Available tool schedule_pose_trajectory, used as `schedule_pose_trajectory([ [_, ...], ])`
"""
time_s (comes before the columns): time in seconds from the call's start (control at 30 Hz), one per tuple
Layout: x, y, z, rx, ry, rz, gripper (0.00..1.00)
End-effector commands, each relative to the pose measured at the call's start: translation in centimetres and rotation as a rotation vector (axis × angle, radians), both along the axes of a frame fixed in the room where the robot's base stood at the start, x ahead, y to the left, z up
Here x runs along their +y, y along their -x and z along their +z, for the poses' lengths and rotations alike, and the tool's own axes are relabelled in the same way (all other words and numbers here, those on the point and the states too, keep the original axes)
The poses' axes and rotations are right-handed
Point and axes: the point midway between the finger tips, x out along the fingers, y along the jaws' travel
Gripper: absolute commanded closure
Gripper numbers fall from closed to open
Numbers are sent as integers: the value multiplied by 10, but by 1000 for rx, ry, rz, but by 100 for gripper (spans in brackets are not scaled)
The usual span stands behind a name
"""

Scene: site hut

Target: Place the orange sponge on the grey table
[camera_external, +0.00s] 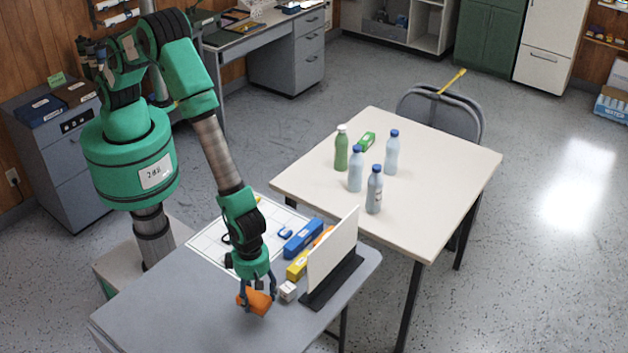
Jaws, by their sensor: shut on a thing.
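The orange sponge (259,304) is at the front of the grey table (180,310), low over its top. My gripper (257,295) points down and is shut on the orange sponge. The sponge is slightly tilted in the picture. I cannot tell whether its underside touches the table. Part of the sponge is hidden behind the gripper fingers.
A white upright panel on a black base (332,284) stands right of my gripper. A small white block (288,291), a yellow box (297,267) and a blue box (303,239) lie near it. The table's left front is clear. A cream table (440,190) holds several bottles.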

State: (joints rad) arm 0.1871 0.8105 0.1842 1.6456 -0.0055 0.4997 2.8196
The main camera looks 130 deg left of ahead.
Motion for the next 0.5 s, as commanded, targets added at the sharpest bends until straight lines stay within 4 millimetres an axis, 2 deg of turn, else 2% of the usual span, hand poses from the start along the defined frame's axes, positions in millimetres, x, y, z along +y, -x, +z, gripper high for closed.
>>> schedule_pose_trajectory([
  [0.5, -15, -81, -9, -1, 0, 0, 55],
])
